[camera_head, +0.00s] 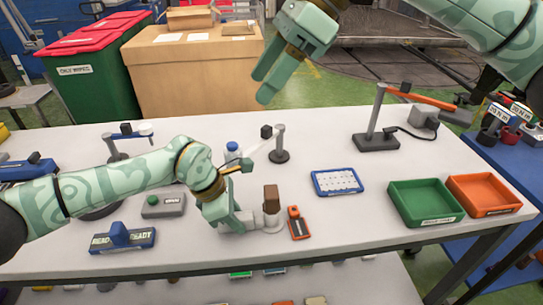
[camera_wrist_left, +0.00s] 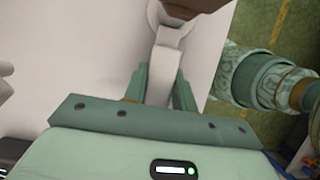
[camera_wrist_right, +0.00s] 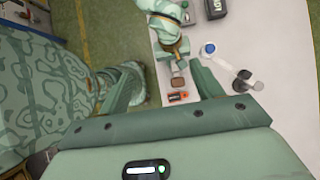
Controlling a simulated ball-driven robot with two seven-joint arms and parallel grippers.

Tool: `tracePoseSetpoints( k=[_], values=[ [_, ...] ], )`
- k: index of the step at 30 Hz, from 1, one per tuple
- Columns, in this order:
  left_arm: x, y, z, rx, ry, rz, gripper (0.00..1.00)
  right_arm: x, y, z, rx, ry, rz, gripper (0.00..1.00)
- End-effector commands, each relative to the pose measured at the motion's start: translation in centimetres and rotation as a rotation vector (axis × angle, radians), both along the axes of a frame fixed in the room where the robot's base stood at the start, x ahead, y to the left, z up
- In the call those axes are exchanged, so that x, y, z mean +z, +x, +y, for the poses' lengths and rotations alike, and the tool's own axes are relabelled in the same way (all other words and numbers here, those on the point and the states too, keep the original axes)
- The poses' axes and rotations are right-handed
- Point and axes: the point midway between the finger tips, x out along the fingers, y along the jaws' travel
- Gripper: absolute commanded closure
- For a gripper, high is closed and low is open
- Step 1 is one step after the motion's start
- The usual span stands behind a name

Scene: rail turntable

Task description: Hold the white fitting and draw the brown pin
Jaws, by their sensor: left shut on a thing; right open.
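The white fitting (camera_head: 262,222) stands on the white table near its front edge, in the middle of the head view. The brown pin (camera_head: 271,197) sticks up from its top. My left gripper (camera_head: 240,222) is shut on the white fitting from the left; the left wrist view shows its fingers around the fitting's pale arm (camera_wrist_left: 166,65). My right gripper (camera_head: 272,78) is open and empty, raised high above the table's back edge. In the right wrist view the brown pin (camera_wrist_right: 177,83) shows small and far below, between the open fingers.
An orange and dark tool (camera_head: 297,223) lies just right of the fitting. A blue-framed tray (camera_head: 336,182), green bin (camera_head: 425,217) and orange bin (camera_head: 483,210) are further right. A lamp stand (camera_head: 279,153) and blue-capped bottle (camera_head: 232,151) stand behind.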

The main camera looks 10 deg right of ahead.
Motion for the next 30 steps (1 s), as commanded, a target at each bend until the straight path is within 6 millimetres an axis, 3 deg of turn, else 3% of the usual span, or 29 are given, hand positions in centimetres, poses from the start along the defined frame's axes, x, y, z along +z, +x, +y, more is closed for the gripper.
tracePoseSetpoints(
  k=[1, 3, 6, 9, 17, 30],
  values=[
    [-0.1, 0.0, 0.0, 0.0, 0.0, 0.0, 1.0, -3.2, 0.3, 0.5, 0.0, -0.103, 0.01, 0.35],
    [-0.1, 0.0, 0.0, -0.001, 0.0, 0.0, 1.0, -7.2, 0.8, 0.6, -0.005, -0.238, 0.013, 0.35],
    [-0.1, 0.0, 0.0, -0.001, 0.0, 0.0, 1.0, -11.8, 1.3, 0.3, -0.006, -0.401, 0.007, 0.35],
    [-0.1, 0.0, 0.0, -0.001, 0.0, 0.0, 1.0, -14.8, 1.6, -0.2, -0.006, -0.519, -0.007, 0.35],
    [-0.1, -0.1, 0.0, -0.001, 0.001, 0.002, 1.0, -18.6, 1.7, -0.8, -0.004, -0.61, -0.019, 0.35],
    [-0.1, -0.1, 0.0, -0.002, 0.001, 0.001, 1.0, -27.1, 1.8, -0.7, -0.005, -0.606, -0.021, 0.35]
  ],
)
